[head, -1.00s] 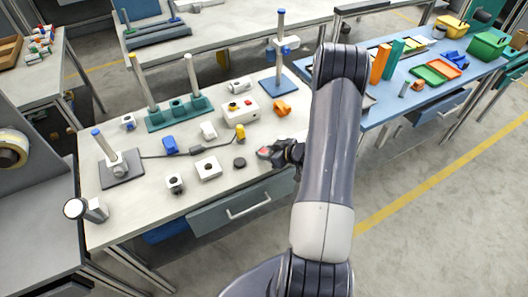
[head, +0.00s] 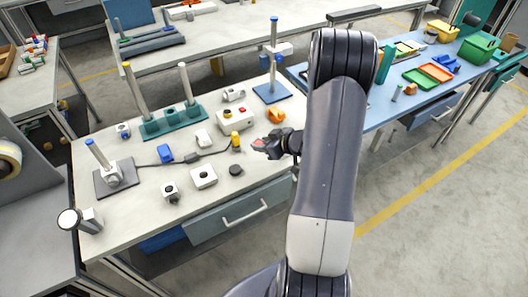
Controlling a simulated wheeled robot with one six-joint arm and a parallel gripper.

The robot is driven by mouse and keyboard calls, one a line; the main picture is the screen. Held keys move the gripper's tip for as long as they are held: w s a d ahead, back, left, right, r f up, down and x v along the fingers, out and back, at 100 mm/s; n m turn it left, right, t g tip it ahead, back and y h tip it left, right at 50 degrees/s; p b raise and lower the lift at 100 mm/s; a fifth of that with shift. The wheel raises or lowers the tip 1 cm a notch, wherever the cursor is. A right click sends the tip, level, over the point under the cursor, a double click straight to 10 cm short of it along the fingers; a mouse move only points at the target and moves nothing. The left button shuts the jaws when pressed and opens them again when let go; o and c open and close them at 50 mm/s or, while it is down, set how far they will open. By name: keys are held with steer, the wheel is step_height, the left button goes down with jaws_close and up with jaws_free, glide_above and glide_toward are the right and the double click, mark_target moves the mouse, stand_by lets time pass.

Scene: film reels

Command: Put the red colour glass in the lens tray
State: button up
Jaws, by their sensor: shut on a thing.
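My gripper (head: 268,149) is near the right end of the grey-white bench, seen from above and behind. It is shut on a small red piece (head: 259,144), which looks like the red colour glass; the fingers hide most of it. It appears held above the bench top. I cannot tell which container is the lens tray. A green tray (head: 417,79) and an orange tray (head: 435,71) lie on the blue table at the right, well away from my gripper. My arm hides part of that table.
On the bench (head: 130,225) near my gripper are a black disc (head: 236,170), a yellow-topped plug (head: 236,141), an orange part (head: 276,115) and a white button box (head: 234,118). A teal upright block (head: 385,62) stands on the blue table beside my arm.

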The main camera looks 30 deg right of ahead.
steer(key=shift+w+a+r, duration=0.1)
steer(key=shift+a+r, duration=0.15)
steer(key=shift+r, duration=0.35)
steer(key=shift+w+a+r, duration=0.1)
steer(key=shift+a+r, duration=0.15)
steer(key=shift+r, duration=0.3)
steer(key=s+a+f+m+h, duration=0.1)
steer(key=a, duration=0.3)
steer(key=s+a+f+m+h, duration=0.1)
steer(key=a+m, duration=0.1)
steer(key=a, duration=0.3)
steer(key=s+a+f+m+h, duration=0.1)
steer(key=a+f+h, duration=0.1)
steer(key=a, duration=0.3)
steer(key=shift+s+a+t, duration=0.1)
steer(key=shift+s+t, duration=0.25)
steer(key=shift+t, duration=0.05)
steer(key=shift+s+f+m+h, duration=0.2)
steer(key=shift+s+m+h, duration=0.1)
steer(key=shift+s+m, duration=0.15)
steer(key=shift+a, duration=0.1)
